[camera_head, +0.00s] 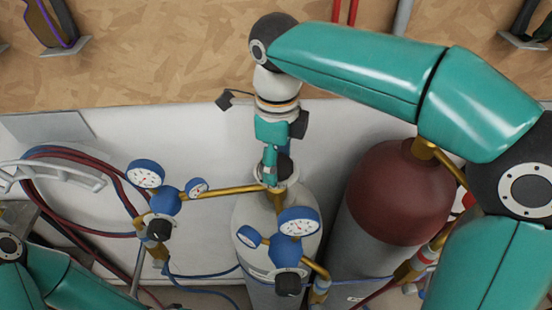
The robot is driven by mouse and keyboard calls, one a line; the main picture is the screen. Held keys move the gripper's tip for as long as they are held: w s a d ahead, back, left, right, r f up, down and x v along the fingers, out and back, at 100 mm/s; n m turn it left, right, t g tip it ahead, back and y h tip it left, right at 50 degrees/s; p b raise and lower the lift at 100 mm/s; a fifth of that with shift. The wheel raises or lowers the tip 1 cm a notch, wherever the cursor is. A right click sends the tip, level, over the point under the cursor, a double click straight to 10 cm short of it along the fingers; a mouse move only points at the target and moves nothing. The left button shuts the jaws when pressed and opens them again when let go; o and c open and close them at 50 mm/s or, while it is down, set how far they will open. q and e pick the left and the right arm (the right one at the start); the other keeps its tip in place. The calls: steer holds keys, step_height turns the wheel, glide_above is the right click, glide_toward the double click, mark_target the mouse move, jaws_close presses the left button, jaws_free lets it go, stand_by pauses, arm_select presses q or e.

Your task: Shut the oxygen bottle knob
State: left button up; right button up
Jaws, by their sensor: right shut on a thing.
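A pale grey bottle (247,218) with a brass valve stands in the middle of the view. I take it as the oxygen bottle. Its dark knob (285,167) sits at the top, partly hidden by my right gripper. My right gripper (272,170) points down from above, with its fingers at the knob, shut on it. The fingertips partly cover each other, so the exact grip is hard to see. My left arm shows only at the lower left; its gripper is out of view.
Blue pressure gauges (297,222) sit in front of the bottle, and more gauges (146,174) on a brass pipe to its left. A maroon-topped bottle (398,190) stands close on the right. Coiled red and blue hoses (75,153) hang at the left. A chipboard wall (160,55) is behind.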

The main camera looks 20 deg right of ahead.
steer(key=shift+w+r+m, duration=0.1)
steer(key=shift+r+m, duration=0.05)
steer(key=shift+m, duration=0.75)
steer(key=o, duration=1.1)
steer(key=shift+w, duration=0.1)
steer(key=shift+o, duration=0.2)
step_height(320, 180, up, 12)
